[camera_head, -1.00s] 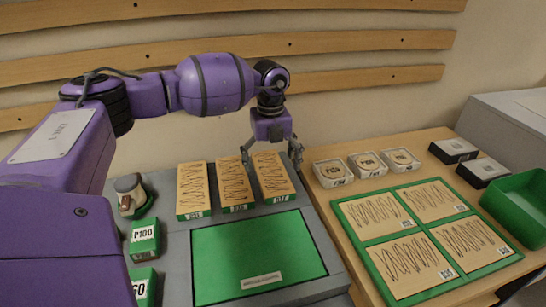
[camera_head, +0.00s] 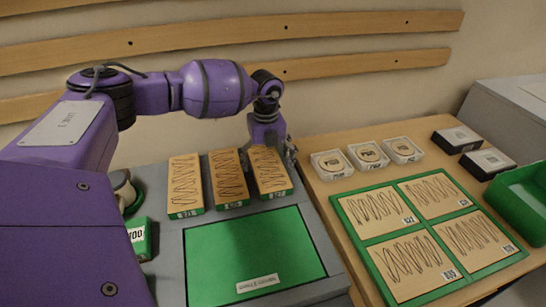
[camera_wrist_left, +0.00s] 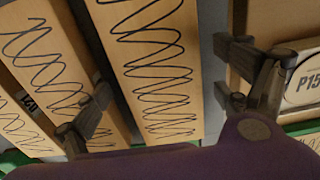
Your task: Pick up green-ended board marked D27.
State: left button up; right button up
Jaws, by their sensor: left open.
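Three tan boards with wavy black lines and green ends lie side by side on the grey bench: left board (camera_head: 185,183), middle board (camera_head: 228,178), right board (camera_head: 268,170). Their end labels are too small to read surely, so I cannot tell which is D27. My left gripper (camera_head: 268,152) is open at the far end of the right board. In the left wrist view its fingers (camera_wrist_left: 170,100) stand apart on either side of that board (camera_wrist_left: 155,65). Contact cannot be told. My right gripper is not in view.
A green panel (camera_head: 250,250) lies in front of the boards. Clear boxes with round discs (camera_head: 368,155) stand to the right, behind a green-framed tray (camera_head: 372,237) of similar boards. Black boxes (camera_head: 456,140) and a green bin (camera_head: 520,205) are further right. Wooden rails cross the wall behind.

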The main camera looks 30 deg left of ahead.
pick_arm(q)
jog(key=shift+f, duration=0.1)
jog(key=shift+c, duration=0.2)
jog(key=c, duration=1.4)
jog(key=shift+c, duration=0.2)
